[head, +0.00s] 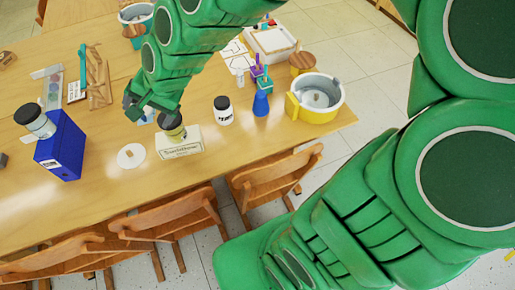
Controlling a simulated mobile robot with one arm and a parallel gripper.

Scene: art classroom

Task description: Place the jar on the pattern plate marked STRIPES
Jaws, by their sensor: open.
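My gripper (152,108) is open above the table, close to a jar with a dark top and yellowish side (174,130). This jar stands at a white lettered card or box (180,143); I cannot tell whether it is on it or behind it. A white jar with a black lid (223,112) stands to the right. No marking STRIPES is legible.
The wooden table (95,190) has bare room along its front. Wooden chairs (270,180) line the front edge. My green arm hides the right side.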

